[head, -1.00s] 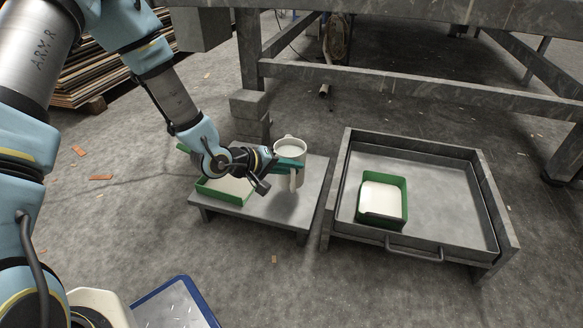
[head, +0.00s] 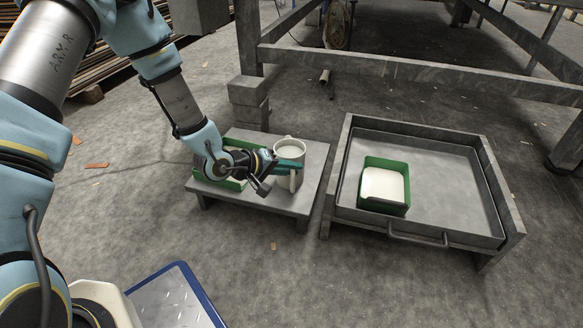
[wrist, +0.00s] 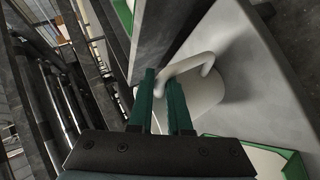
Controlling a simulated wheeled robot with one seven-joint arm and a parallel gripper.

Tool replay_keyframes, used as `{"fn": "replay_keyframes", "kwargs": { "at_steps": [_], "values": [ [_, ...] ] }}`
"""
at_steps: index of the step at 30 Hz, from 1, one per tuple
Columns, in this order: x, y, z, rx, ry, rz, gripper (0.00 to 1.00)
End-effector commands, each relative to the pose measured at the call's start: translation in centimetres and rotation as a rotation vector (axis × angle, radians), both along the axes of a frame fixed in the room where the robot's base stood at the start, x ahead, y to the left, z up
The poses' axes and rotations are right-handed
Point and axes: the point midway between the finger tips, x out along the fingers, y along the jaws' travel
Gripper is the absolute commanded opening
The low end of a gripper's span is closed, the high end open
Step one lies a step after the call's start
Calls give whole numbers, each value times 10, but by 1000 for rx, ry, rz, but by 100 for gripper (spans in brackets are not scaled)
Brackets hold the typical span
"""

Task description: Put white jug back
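The white jug (head: 289,150) is upright at the right part of a low grey platform (head: 270,201) in the head view. It also shows in the wrist view (wrist: 207,92), with its handle between the teal fingers. My gripper (head: 291,166) is shut on the jug's handle; the wrist view shows both fingers (wrist: 164,98) close around it. I cannot tell whether the jug's base touches the platform. My arm hides part of the platform's left side.
A green box (head: 238,184) with pale content stands on the platform's left, partly behind my gripper. A grey tray (head: 440,165) to the right holds another green box (head: 367,171). Grey beams (head: 400,68) stand behind. A blue-edged board (head: 203,298) lies in front.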

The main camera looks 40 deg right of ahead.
Motion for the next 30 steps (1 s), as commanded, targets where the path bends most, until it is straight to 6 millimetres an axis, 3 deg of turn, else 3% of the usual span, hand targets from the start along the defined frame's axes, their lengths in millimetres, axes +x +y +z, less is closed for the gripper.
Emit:
{"fn": "replay_keyframes", "kwargs": {
  "at_steps": [1,7,17,30],
  "values": [
    [0,0,0,0,0,0,23],
    [0,0,0,0,0,0,45],
    [1,3,5,0,0,1,45],
    [12,73,50,0,1,4,45]
  ]
}}
